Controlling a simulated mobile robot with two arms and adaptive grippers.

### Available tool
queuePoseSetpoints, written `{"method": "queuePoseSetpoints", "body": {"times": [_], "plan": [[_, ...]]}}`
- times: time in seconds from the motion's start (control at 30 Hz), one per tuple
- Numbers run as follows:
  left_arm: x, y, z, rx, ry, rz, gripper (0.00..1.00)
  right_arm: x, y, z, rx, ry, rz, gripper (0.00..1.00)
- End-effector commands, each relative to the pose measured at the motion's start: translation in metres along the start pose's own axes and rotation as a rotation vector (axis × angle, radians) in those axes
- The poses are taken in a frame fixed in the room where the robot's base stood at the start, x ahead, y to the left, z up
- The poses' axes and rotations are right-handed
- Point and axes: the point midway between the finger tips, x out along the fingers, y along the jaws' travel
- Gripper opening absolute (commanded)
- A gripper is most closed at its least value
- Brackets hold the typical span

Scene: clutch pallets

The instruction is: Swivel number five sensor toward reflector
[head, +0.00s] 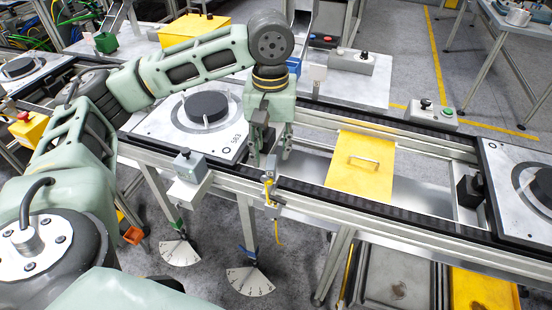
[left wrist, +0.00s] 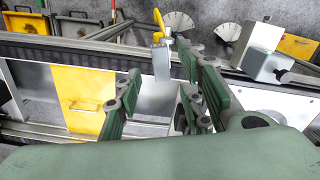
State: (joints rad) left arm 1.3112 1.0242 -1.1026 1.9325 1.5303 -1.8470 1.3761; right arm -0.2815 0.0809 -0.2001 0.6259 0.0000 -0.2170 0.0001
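My left gripper (head: 270,157) points down over the conveyor, just above and behind the sensor. In the left wrist view its fingers (left wrist: 163,85) are spread apart with the sensor showing beyond the gap. Nothing is held. My right gripper is not in view.
A yellow plate with a handle (head: 361,162) lies across the conveyor to the right. A pallet marked 583 (head: 222,148) sits left of the gripper. A grey box (head: 189,163) is on the front rail. Fan-shaped scales (head: 247,282) are below.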

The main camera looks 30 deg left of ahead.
Motion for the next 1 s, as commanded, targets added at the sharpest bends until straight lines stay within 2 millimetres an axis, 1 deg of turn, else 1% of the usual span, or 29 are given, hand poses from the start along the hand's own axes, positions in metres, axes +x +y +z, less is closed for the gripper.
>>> {"method": "queuePoseSetpoints", "body": {"times": [0.03, 0.1, 0.2, 0.27, 0.37, 0.43, 0.6, 0.7, 0.77, 1.0], "plan": [[0.009, -0.001, 0.001, 0.000, -0.003, -0.003, 0.36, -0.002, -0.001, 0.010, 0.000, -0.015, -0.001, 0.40], [0.021, -0.001, 0.001, 0.000, -0.002, -0.003, 0.36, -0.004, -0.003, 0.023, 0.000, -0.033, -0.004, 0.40], [0.036, -0.001, 0.001, 0.000, -0.001, -0.002, 0.36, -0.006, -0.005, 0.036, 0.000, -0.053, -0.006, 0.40], [0.044, -0.001, 0.001, 0.000, -0.002, -0.002, 0.36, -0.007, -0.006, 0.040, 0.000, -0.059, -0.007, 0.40], [0.053, 0.000, 0.000, 0.000, 0.000, -0.001, 0.36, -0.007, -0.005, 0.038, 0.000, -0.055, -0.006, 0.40], [0.057, 0.000, 0.000, 0.001, 0.000, -0.001, 0.36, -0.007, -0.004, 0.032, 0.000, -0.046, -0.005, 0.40], [0.059, 0.000, 0.000, 0.001, 0.001, 0.001, 0.36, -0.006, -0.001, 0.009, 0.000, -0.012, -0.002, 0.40], [0.059, 0.000, 0.000, 0.001, 0.001, 0.001, 0.36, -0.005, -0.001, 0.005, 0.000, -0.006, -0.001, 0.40], [0.059, 0.000, 0.000, 0.001, 0.001, 0.001, 0.32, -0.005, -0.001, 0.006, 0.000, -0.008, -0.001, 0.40], [0.059, 0.000, 0.000, 0.001, 0.001, 0.000, 0.11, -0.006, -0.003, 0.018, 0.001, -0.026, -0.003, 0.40]]}}
